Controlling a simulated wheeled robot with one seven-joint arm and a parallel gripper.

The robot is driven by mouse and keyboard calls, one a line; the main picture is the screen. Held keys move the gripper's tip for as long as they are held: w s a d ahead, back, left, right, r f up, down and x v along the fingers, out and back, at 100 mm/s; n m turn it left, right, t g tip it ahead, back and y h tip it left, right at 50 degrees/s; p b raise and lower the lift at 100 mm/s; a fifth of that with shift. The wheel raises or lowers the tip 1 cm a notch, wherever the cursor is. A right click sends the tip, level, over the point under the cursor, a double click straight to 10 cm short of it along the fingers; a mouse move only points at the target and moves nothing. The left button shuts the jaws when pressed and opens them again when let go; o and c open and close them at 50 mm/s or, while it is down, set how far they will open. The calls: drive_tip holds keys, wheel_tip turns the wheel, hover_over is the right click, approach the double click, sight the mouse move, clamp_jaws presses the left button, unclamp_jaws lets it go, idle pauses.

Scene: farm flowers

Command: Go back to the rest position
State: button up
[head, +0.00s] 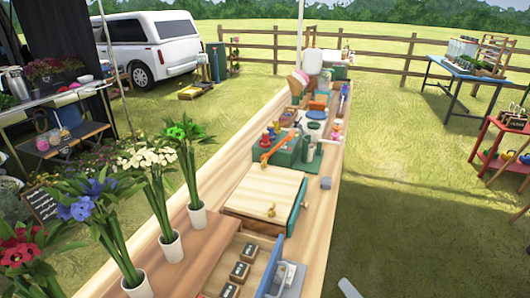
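My gripper does not show clearly in the head view. A pale grey piece (349,288) cuts into the bottom edge, right of the long wooden table (318,225); I cannot tell whether it is part of my arm. On the table is a wooden box with a light lid (265,190) and small gold pieces on it. Nearer is an open wooden drawer or tray (258,268) with several dark labelled blocks (239,271). A blue panel (273,262) stands at its right side.
White vases with red, blue, white (172,246) and green flowers (198,218) line the table's left side. A green caddy (290,150) and small items crowd its far part. Open grass (400,220) lies to the right, with a blue table (470,75) and red stand (490,150) beyond.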

drive_tip(key=s+d+n+t+h, duration=0.15)
drive_tip(key=s+d+h, duration=0.25)
drive_tip(key=s, duration=0.4)
drive_tip(key=s+a+r+n, duration=0.1)
drive_tip(key=s+r+n, duration=0.1)
drive_tip(key=s, duration=1)
drive_tip(key=s+a+r+n+g, duration=0.1)
drive_tip(key=s+n, duration=0.3)
drive_tip(key=s, duration=0.8)
drive_tip(key=shift+a+r+h, duration=0.4)
drive_tip(key=shift+a+r, duration=0.15)
drive_tip(key=shift+a, duration=0.15)
